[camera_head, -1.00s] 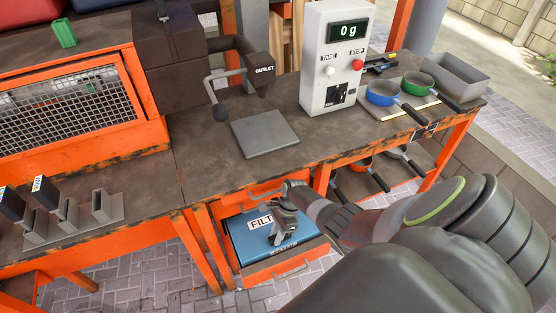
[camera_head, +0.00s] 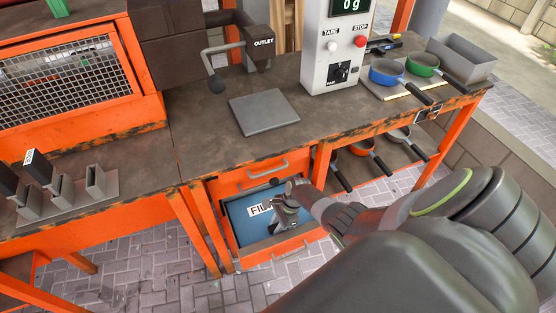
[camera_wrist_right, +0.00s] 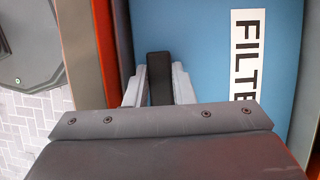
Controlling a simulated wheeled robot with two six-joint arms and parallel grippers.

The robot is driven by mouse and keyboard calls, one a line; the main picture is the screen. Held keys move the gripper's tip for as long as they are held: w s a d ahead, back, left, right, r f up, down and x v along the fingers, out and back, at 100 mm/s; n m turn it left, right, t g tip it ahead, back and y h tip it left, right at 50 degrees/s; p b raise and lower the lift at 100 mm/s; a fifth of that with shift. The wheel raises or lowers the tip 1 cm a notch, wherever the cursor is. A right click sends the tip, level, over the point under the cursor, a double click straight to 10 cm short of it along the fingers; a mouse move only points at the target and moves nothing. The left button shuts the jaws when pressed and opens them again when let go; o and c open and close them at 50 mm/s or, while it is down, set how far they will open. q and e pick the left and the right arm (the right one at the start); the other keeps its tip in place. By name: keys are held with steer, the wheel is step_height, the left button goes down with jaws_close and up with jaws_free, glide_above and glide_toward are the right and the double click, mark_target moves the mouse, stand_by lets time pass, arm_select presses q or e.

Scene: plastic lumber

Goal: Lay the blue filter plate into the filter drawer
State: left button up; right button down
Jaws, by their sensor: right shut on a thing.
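The blue filter plate (camera_head: 236,222), with a white label starting "FIL", lies flat within the outline of the open orange filter drawer (camera_head: 288,246). In the right wrist view, the blue plate (camera_wrist_right: 205,50) sits between the drawer's side walls (camera_wrist_right: 104,50). Whether it rests on the drawer floor cannot be told. My right gripper (camera_head: 280,222) reaches down over the plate. In the wrist view, its fingers (camera_wrist_right: 158,85) are shut on a dark upright grip on the plate. The gripper hides part of the plate and label. My left gripper is out of view.
A shut drawer (camera_head: 252,178) with a handle sits just above the open one, under the workbench (camera_head: 210,130). A grey flat plate (camera_head: 264,112) and a scale (camera_head: 335,60) stand on top. Pans (camera_head: 365,158) lie on a shelf to the right.

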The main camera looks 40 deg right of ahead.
steer(key=shift+f, duration=0.2)
steer(key=c, duration=1.2)
jaws_free()
steer(key=shift+o, duration=0.3)
steer(key=shift+s+f, duration=0.1)
steer(key=shift+s, duration=0.05)
